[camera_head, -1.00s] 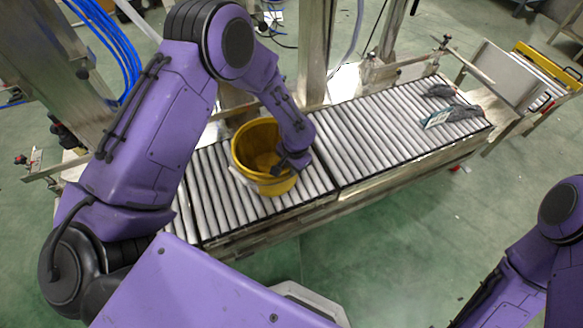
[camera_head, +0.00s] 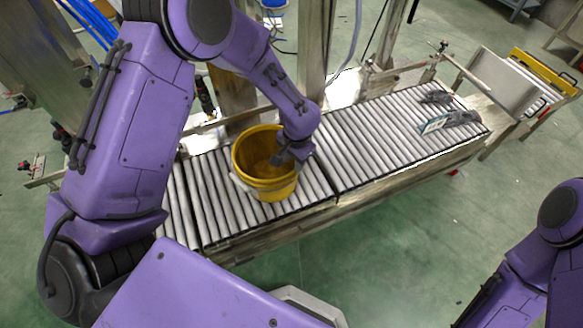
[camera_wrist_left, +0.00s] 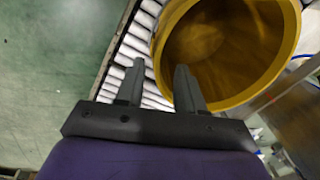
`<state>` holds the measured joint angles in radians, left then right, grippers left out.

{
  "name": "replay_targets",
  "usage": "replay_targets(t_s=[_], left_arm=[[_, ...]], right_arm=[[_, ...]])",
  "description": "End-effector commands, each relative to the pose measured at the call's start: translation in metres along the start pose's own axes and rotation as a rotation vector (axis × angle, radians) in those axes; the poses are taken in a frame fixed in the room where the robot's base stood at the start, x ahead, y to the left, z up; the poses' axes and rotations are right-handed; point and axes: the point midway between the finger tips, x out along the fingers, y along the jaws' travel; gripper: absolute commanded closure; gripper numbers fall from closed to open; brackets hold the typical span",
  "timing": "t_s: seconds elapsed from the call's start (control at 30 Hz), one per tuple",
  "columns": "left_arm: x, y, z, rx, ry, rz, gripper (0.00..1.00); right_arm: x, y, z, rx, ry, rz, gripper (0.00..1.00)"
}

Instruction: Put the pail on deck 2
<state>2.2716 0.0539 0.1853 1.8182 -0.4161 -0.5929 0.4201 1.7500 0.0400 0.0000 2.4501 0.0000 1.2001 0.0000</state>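The yellow pail (camera_head: 250,165) stands upright and open-topped on the near-left section (camera_head: 215,205) of a roller conveyor. It also shows in the left wrist view (camera_wrist_left: 285,45), with its inside empty. My left gripper (camera_head: 290,158) is at the pail's right rim. In the left wrist view the fingers (camera_wrist_left: 158,85) are apart, one over the pail's opening and one outside it, with the rim between them. I cannot tell whether they touch it. A second roller section (camera_head: 385,130) continues to the right. No deck number is readable. My right gripper is out of view.
Metal posts (camera_head: 313,50) rise behind the conveyor. The middle of the right roller section is clear.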

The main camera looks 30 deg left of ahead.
Motion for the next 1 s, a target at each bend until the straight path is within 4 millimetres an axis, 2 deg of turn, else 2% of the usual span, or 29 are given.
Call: replay_targets(t_s=[0.03,0.1,0.3,0.47,0.57,0.67,0.7,0.77,0.8,0.9,1.0], left_arm=[[-0.013,0.0,0.0,0.001,0.002,-0.001,0.63],[-0.024,0.0,0.0,0.0,0.001,0.0,0.63],[-0.037,0.0,0.001,0.0,-0.001,0.0,0.63],[-0.034,0.001,0.002,-0.003,-0.001,0.005,0.63],[-0.01,0.015,0.016,-0.049,0.004,0.061,0.63],[0.037,0.042,0.05,-0.183,0.03,0.165,0.63],[0.056,0.052,0.068,-0.259,0.046,0.198,0.63],[0.083,0.062,0.1,-0.388,0.076,0.223,0.63],[0.098,0.064,0.123,-0.479,0.098,0.217,0.63],[0.121,0.054,0.185,-0.684,0.159,0.13,0.63],[0.125,0.034,0.238,-0.814,0.213,-0.005,0.63]], right_arm=[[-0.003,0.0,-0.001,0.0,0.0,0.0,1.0],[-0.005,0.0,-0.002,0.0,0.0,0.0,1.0],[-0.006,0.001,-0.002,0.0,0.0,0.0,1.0],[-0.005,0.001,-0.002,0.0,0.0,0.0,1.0],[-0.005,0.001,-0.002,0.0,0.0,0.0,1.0],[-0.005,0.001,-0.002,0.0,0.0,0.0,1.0],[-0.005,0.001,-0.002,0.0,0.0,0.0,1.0],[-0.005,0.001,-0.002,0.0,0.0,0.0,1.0],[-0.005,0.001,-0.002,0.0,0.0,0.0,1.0],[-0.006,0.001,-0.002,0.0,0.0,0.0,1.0],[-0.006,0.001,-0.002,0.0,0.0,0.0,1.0]])
